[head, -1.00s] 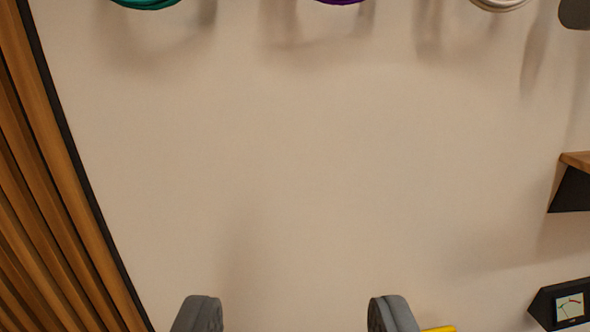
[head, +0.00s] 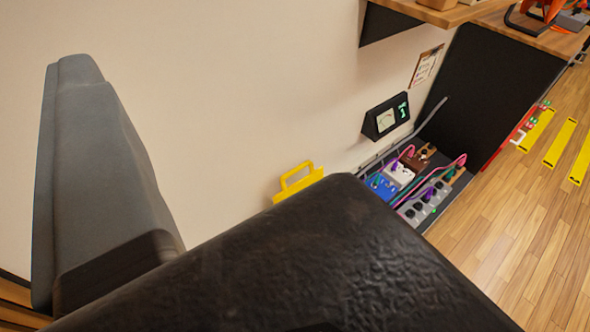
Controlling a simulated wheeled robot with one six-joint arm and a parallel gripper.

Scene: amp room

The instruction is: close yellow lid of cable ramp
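A yellow piece with a handle-like loop (head: 298,182) stands upright against the pale wall, just left of the pedals. It looks like the yellow lid, but its lower part is hidden behind a dark block, and I see no ramp body there. One big grey finger of my gripper (head: 95,180) fills the left side, close to the camera and well left of the yellow piece. The other finger is not visible, so I cannot tell how far the gripper is open.
A black textured block (head: 300,265) fills the lower middle, very near the camera. Beyond it lie effect pedals with coloured cables (head: 400,175) and a small black meter (head: 386,116). A wooden shelf (head: 440,14) juts out above. Yellow strips (head: 558,143) lie on the open wood floor (head: 525,235).

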